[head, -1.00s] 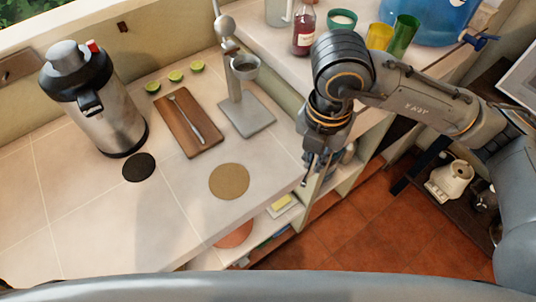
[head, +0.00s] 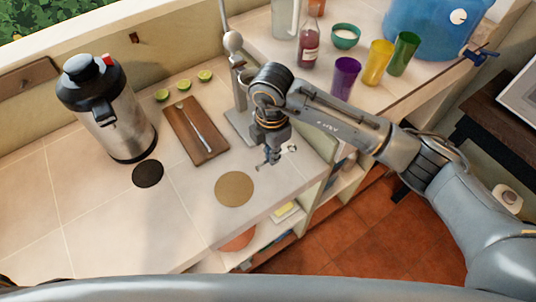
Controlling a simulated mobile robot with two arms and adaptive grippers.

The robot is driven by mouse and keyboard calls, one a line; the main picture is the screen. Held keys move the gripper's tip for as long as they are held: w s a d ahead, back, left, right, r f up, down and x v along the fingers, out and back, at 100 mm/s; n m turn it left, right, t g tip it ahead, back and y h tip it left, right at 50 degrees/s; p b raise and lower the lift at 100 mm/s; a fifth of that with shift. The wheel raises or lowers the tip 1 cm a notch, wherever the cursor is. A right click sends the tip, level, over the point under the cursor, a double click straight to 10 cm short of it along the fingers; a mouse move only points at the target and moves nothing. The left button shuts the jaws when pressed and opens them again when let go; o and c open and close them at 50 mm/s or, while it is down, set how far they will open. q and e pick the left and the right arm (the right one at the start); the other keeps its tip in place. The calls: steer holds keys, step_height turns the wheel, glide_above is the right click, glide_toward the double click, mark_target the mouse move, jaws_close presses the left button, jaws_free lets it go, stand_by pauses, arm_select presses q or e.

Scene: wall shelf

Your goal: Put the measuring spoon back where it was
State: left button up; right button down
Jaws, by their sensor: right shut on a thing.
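My right gripper (head: 269,157) is low over the tiled counter, between the tan round mat and the counter's right edge. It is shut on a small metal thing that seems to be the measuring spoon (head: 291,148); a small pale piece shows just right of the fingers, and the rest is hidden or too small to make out. A long silver utensil (head: 195,126) lies on the wooden board (head: 181,138) to the left. My left gripper is not in view.
A tan mat (head: 235,189) and a black mat (head: 148,173) lie on the counter. A steel dispenser (head: 128,130) stands left. A metal press (head: 238,122) is close behind my right arm. Purple (head: 344,78), yellow (head: 377,63) and green (head: 403,53) cups stand on the back-right counter. The front-left counter is clear.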

mark_target(268, 168)
steer(key=shift+w+a+f, duration=0.25)
steer(key=shift+w+f, duration=0.05)
steer(key=shift+f, duration=0.15)
steer(key=shift+w+a+f, duration=0.2)
steer(key=shift+w+f, duration=0.05)
steer(key=shift+f, duration=0.15)
step_height(268, 168, down, 3)
steer(key=shift+p, duration=0.5)
steer(key=shift+f, duration=0.1)
steer(key=shift+f, duration=0.15)
steer(key=c, duration=1.5)
jaws_free()
